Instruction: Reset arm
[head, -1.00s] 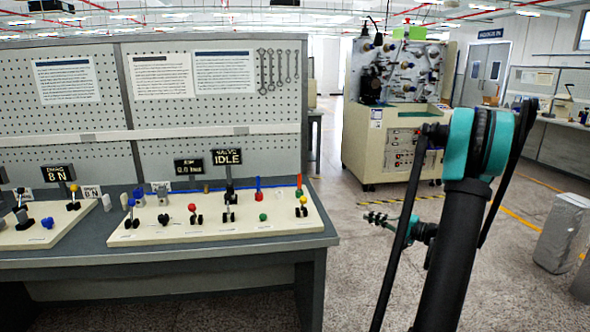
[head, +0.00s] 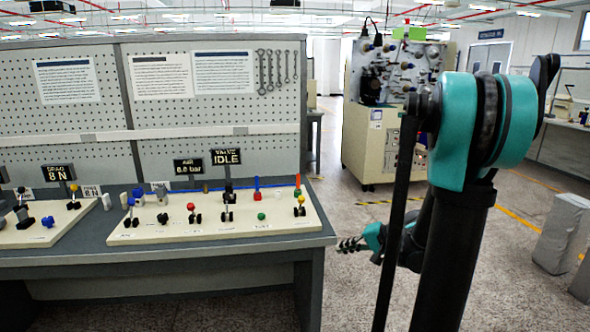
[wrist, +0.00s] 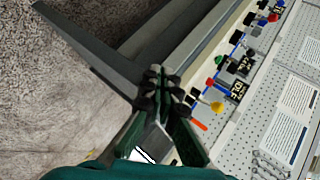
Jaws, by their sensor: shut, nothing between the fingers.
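My gripper (head: 352,246) shows in the head view to the right of the workbench's right end, partly behind my arm. It points left, out over the floor, and is apart from the bench. In the wrist view my gripper (wrist: 160,90) is shut, with its fingers together and nothing held. The workbench's edge and leg appear beyond the fingers there.
The workbench (head: 170,258) carries a cream control panel (head: 225,232) with several coloured-knob levers and displays reading "IDLE" and "0.0 bar". A cream machine (head: 375,150) stands at the back. A grey block (head: 562,235) stands at the right. Floor (head: 345,205) between is clear.

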